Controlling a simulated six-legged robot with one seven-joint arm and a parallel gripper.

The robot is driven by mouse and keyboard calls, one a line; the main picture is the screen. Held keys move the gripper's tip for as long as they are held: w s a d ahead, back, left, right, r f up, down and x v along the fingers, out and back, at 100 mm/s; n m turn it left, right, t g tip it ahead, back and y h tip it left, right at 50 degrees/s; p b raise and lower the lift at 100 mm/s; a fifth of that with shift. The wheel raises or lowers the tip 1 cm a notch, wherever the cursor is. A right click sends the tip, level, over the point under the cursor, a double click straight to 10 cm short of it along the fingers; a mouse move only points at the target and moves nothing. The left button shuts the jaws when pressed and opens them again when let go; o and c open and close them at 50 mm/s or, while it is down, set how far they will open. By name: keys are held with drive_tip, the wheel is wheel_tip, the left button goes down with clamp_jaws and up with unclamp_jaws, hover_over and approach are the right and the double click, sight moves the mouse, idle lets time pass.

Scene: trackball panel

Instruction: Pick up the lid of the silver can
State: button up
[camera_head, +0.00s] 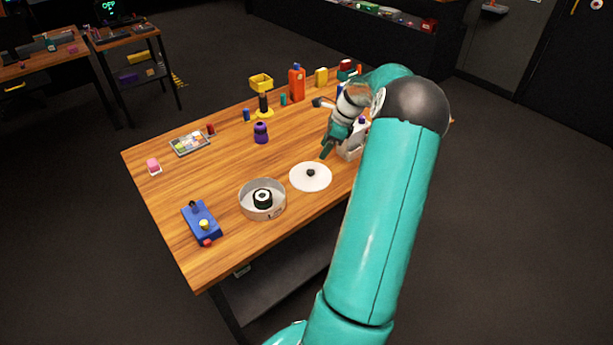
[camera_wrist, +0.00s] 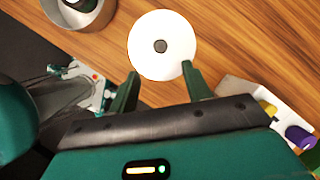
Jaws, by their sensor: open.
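A round white lid (camera_head: 298,181) with a small dark knob (camera_head: 311,172) lies flat on the wooden table. It also shows in the wrist view (camera_wrist: 145,62), with its knob (camera_wrist: 160,46) near its middle. The silver can (camera_head: 264,212) stands uncovered to the left of the lid, with a dark round thing with a white ring inside it. Part of the can (camera_wrist: 92,18) shows at the top left of the wrist view. My gripper (camera_head: 325,155) is open and empty, above the table just behind and right of the lid. The fingers (camera_wrist: 158,76) point towards the lid.
A white box (camera_head: 351,152) stands close to my gripper on the right. A blue box with a yellow knob (camera_head: 202,224) lies left of the can. A purple object (camera_head: 261,133) and several small things stand farther back. Bare wood lies between them and the lid.

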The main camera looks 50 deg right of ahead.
sight(311, 171)
drive_tip(key=x, duration=1.1)
drive_tip(key=shift+s, duration=0.15)
drive_tip(key=c, duration=1)
